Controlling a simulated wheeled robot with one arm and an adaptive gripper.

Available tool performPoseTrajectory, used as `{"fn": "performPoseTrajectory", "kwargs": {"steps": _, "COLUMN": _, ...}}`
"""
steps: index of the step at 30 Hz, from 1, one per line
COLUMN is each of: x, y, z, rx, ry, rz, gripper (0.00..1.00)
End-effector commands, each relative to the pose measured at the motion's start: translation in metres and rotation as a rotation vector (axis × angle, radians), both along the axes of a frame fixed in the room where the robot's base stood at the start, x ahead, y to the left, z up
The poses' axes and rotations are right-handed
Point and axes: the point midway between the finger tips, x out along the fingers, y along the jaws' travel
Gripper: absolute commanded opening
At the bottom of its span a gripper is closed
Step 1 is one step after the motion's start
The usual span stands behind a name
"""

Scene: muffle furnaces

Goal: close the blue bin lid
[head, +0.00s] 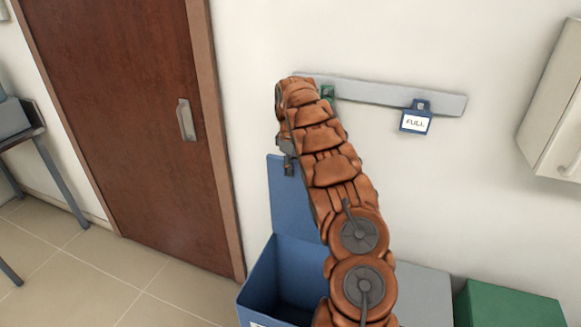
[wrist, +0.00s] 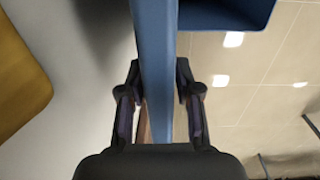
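The blue bin (head: 258,282) stands on the floor against the wall, with its mouth open. Its blue lid (head: 287,200) stands upright at the back, partly hidden by my arm. My gripper (head: 288,168) is at the lid's upper edge, pointing down. In the wrist view, the lid (wrist: 158,60) shows edge-on between the two fingers of my gripper (wrist: 160,75), with some gap visible beside it, so the gripper looks open around it. Part of the bin (wrist: 228,12) shows at the top right there.
A grey bin (head: 425,290) and a green bin (head: 508,305) stand to the right. A rail (head: 380,95) with a "FULL" tag (head: 416,121) is on the wall. A brown door (head: 125,110) and clear floor (head: 60,275) lie left.

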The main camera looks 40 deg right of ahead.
Motion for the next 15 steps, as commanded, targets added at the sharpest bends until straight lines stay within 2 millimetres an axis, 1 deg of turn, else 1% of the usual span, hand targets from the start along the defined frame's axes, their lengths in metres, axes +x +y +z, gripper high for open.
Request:
{"fn": "performPoseTrajectory", "kwargs": {"steps": 1, "x": 0.0001, "y": 0.0, "z": 0.0001, "rx": 0.0, "ry": 0.0, "rz": 0.0, "gripper": 0.25}}
{"fn": "performPoseTrajectory", "kwargs": {"steps": 8, "x": 0.0001, "y": 0.0, "z": 0.0, "rx": 0.0, "ry": 0.0, "rz": 0.0, "gripper": 0.01}}
{"fn": "performPoseTrajectory", "kwargs": {"steps": 15, "x": 0.0001, "y": 0.0, "z": 0.0, "rx": 0.0, "ry": 0.0, "rz": 0.0, "gripper": 0.0}}
